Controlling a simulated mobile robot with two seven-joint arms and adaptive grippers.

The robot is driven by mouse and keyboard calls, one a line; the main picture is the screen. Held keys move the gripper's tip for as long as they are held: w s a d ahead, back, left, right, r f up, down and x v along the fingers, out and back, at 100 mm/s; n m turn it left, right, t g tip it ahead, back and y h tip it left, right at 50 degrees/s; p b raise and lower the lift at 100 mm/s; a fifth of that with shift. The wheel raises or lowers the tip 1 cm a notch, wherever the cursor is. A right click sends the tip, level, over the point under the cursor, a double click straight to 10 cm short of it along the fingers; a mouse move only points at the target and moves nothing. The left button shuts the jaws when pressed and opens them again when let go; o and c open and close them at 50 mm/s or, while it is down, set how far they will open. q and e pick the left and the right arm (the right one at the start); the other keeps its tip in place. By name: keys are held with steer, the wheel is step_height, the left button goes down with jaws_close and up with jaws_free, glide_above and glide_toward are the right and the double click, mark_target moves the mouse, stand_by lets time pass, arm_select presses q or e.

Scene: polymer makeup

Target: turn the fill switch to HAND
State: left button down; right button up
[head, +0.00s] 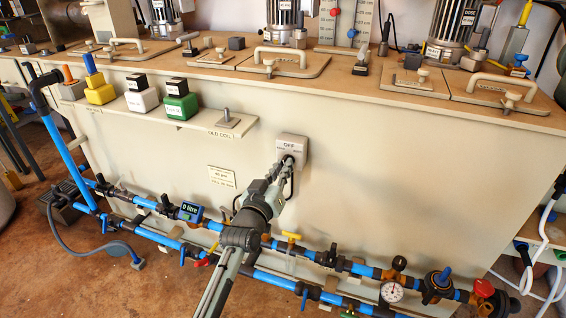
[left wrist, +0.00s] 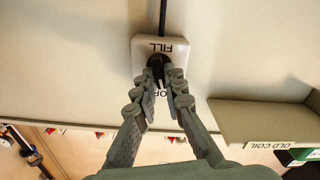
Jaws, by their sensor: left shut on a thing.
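The fill switch is a pale square box (head: 293,141) on the tank's front wall, labelled OFF at its top in the head view. In the left wrist view the same box (left wrist: 143,48) appears upside down, with FILL readable and OFF partly hidden by the fingers. Its black knob (left wrist: 156,66) lies between the fingertips and seems roughly in line with OFF. My left gripper (head: 288,164) is shut on the knob; it also shows in the left wrist view (left wrist: 163,88). HAND cannot be read. My right gripper is not in view.
A shelf (head: 232,124) marked OLD COIL, with coloured containers, juts out left of the switch. A label plate (head: 222,177) is on the wall below it. Blue pipes (head: 280,280) with valves and a gauge run below. The wall right of the switch is clear.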

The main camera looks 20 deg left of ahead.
arm_select(q)
steer(key=shift+a+n+p, duration=0.15)
steer(key=shift+n+p, duration=1.65)
steer(key=shift+n, duration=1.6)
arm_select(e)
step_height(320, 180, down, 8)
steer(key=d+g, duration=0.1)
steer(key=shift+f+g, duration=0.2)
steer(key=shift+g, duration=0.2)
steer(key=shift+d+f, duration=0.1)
arm_select(q)
steer(key=c, duration=1.6)
jaws_free()
steer(key=shift+s+f, duration=0.1)
